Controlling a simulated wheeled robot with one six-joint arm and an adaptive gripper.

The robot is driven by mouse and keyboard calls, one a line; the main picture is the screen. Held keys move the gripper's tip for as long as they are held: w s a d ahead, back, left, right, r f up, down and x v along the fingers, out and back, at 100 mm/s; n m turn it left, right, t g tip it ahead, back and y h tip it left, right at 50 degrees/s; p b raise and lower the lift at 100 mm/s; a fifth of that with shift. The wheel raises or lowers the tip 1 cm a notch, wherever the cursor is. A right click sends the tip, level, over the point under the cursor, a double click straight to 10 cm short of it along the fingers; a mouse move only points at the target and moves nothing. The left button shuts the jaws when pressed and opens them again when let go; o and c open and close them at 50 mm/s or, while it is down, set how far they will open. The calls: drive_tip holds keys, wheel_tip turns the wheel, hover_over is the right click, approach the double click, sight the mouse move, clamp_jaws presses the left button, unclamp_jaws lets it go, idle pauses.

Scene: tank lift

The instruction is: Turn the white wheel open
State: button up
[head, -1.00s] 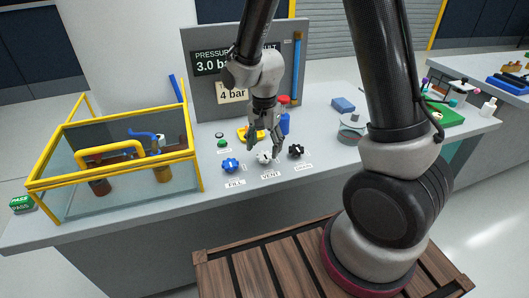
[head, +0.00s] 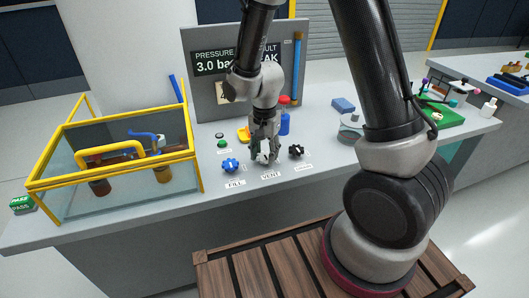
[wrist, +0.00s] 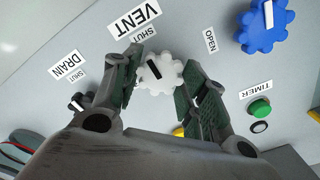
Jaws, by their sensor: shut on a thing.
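The white wheel (wrist: 160,73) is a scalloped knob with a black bar mark, set on the grey bench top behind the VENT label (head: 271,175). In the wrist view its black mark points toward the SHUT label (wrist: 145,32); the OPEN label (wrist: 211,41) stands off to the right. My gripper (head: 264,157) reaches down over the wheel in the head view and hides part of it. In the wrist view my gripper's fingers (wrist: 158,80) stand on either side of the wheel and are shut on it.
The blue FILL wheel (head: 230,166) stands left of the white one and the black DRAIN wheel (head: 296,151) right of it. A green timer button (head: 222,143) is behind the blue wheel. A yellow-framed glass tank (head: 110,195) fills the left. A display panel (head: 207,95) stands behind.

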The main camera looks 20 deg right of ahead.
drive_tip(key=shift+n, duration=0.3)
drive_tip(key=n, duration=0.3)
drive_tip(key=shift+n, duration=0.3)
drive_tip(key=n, duration=0.4)
drive_tip(key=shift+n, duration=0.3)
drive_tip(key=n, duration=0.9)
drive_tip(key=o, duration=1)
